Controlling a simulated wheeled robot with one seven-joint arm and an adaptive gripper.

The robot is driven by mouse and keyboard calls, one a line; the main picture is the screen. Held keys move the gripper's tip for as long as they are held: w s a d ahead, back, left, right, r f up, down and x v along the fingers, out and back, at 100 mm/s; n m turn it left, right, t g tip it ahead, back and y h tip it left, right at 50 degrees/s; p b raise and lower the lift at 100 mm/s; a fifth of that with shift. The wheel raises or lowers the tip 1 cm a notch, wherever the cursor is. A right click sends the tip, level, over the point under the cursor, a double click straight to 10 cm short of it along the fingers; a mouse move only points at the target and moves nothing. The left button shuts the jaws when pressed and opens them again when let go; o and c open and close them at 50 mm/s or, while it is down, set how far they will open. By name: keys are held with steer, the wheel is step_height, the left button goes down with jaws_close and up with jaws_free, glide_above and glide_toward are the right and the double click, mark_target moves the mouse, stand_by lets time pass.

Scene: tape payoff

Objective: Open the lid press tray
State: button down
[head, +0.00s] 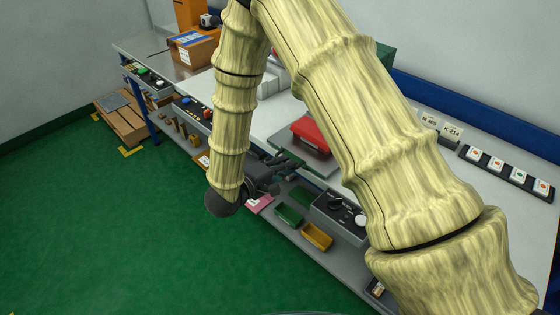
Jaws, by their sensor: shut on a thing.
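My gripper (287,165) is dark and reaches in from the left to the front edge of the bench. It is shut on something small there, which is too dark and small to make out. Just above it, a red block (313,133) sits on a grey plate (310,152) at the bench edge. I cannot tell for certain which part is the lid press tray, or how far it is open. My pale, bamboo-patterned arm hides part of the bench.
Control boxes with knobs (340,213) line the bench front. Green (289,214) and yellow (317,236) bins sit low beneath it. A cardboard box (192,48) stands at the far end, and a row of labelled cards (498,165) lies at right.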

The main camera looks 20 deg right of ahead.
steer(key=shift+s+f, duration=0.15)
steer(key=c, duration=1.9)
jaws_free()
steer(key=shift+d, duration=0.1)
steer(key=shift+o, duration=0.2)
steer(key=v, duration=1.2)
